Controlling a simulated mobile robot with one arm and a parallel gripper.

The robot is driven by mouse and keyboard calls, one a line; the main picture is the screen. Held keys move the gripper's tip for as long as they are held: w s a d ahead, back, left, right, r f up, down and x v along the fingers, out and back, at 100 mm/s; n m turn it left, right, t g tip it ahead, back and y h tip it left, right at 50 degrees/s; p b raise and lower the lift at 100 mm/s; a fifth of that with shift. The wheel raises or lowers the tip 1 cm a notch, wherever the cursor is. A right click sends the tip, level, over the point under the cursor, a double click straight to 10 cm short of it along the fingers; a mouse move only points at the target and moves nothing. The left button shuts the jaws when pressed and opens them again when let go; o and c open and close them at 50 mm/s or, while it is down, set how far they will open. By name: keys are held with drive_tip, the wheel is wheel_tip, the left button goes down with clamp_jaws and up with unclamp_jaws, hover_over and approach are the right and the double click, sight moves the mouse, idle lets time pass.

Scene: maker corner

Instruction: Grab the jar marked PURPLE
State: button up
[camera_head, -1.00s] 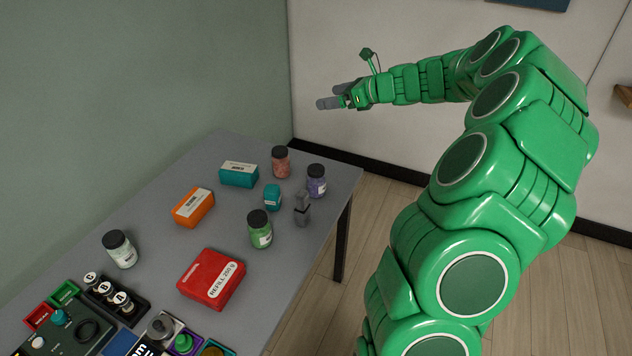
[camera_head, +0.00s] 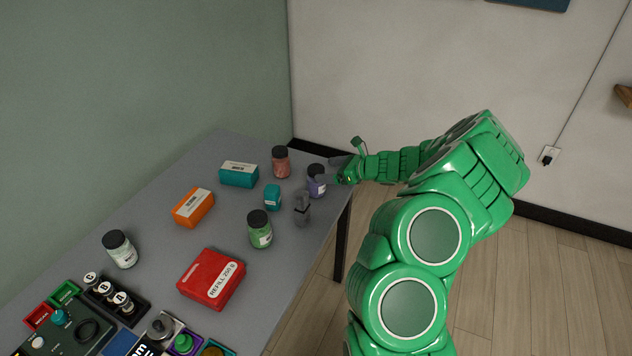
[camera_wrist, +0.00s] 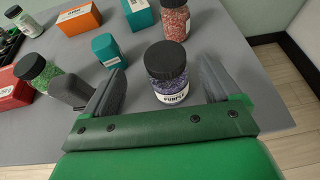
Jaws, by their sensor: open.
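The jar marked PURPLE (camera_head: 316,182) has a black lid and purple contents and stands upright near the table's right edge. In the wrist view the PURPLE jar (camera_wrist: 168,88) sits between my two open fingers, its label facing me, with a gap at the left finger. My gripper (camera_head: 342,171) is at the jar's right side in the head view. In the wrist view my gripper (camera_wrist: 160,85) is open, one finger on each side of the jar. The jar's lower front is close to the gripper's palm edge.
A jar with red contents (camera_head: 281,162) stands behind the PURPLE jar. A small teal box (camera_head: 272,197), a grey upright object (camera_head: 302,210) and a green jar (camera_head: 260,229) stand nearby. A teal box (camera_head: 239,174), an orange box (camera_head: 193,207) and a red box (camera_head: 211,279) lie farther left.

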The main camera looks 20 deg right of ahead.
sight(311, 170)
drive_tip(key=shift+w+f, duration=0.1)
drive_tip(key=shift+f, duration=0.3)
drive_tip(key=shift+x, duration=3.75)
drive_tip(key=shift+w+d+r, duration=0.1)
drive_tip(key=shift+w+d, duration=0.05)
drive_tip(key=shift+w, duration=0.05)
drive_tip(key=c, duration=1.4)
drive_tip(key=shift+o, duration=0.2)
